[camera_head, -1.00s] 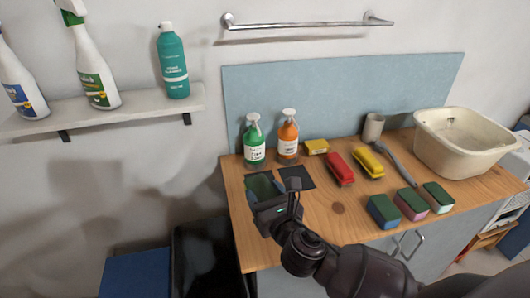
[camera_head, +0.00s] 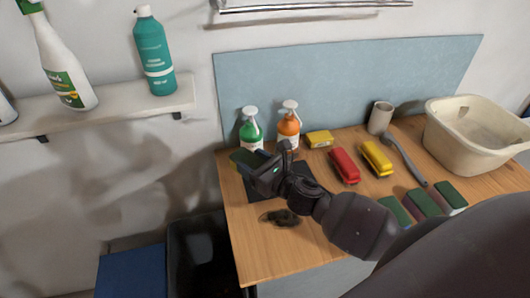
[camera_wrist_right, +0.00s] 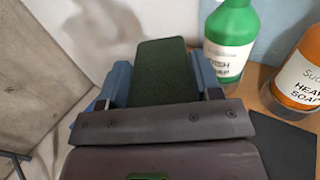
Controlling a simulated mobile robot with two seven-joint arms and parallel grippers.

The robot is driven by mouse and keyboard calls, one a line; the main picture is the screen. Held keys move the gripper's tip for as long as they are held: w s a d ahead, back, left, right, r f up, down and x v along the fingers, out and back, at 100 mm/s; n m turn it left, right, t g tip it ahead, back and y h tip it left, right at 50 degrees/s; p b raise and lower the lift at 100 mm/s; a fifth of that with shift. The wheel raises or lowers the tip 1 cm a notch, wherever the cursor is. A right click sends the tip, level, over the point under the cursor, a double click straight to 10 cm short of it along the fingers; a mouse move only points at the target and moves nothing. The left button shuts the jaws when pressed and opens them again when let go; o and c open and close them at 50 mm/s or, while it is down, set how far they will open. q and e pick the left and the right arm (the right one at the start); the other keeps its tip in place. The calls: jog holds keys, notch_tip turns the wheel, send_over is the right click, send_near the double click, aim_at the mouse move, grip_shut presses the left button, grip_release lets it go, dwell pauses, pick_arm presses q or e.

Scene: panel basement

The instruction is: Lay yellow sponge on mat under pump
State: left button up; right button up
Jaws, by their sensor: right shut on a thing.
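My right gripper (camera_head: 258,173) is shut on a sponge (camera_head: 241,158) with a dark green top face. The sponge's sides are mostly hidden, so its body colour is hard to tell. In the right wrist view the green face (camera_wrist_right: 162,72) sits between the two fingers. The gripper is over the left part of the counter, in front of the green pump bottle (camera_head: 251,130). An orange pump bottle (camera_head: 289,125) stands to its right. A dark mat (camera_head: 291,192) lies in front of the bottles, partly hidden by my gripper; its corner shows in the wrist view (camera_wrist_right: 285,145). My left gripper is not in view.
Green-topped sponges (camera_head: 423,202) lie near the front beside my arm. A basin (camera_head: 472,140) is at the right.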

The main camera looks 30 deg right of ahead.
aim_at(249, 152)
jog(key=d, duration=0.1)
jog(key=w+d+n+y, duration=0.1)
jog(key=d+g+y, duration=0.1)
jog(key=shift+w+f+n+p, duration=0.15)
jog(key=shift+f+n+p, duration=0.15)
jog(key=shift+f+p, duration=0.1)
jog(key=shift+n+y, duration=0.3)
jog(key=shift+y, duration=0.3)
jog(key=shift+w+d+f, duration=0.1)
jog(key=shift+d+f, duration=0.15)
jog(key=shift+f, duration=0.5)
jog(key=shift+d+f, duration=0.25)
jog(key=shift+f, duration=0.55)
jog(key=shift+w+d+f, duration=0.1)
jog(key=shift+d+f, duration=0.15)
jog(key=shift+f, duration=0.5)
jog(key=shift+f+b, duration=0.45)
jog(key=shift+f, duration=0.45)
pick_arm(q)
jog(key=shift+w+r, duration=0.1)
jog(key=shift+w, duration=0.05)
pick_arm(e)
jog(key=shift+f, duration=0.25)
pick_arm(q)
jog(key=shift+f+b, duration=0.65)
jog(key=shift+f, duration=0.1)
pick_arm(e)
jog(key=shift+f, duration=0.5)
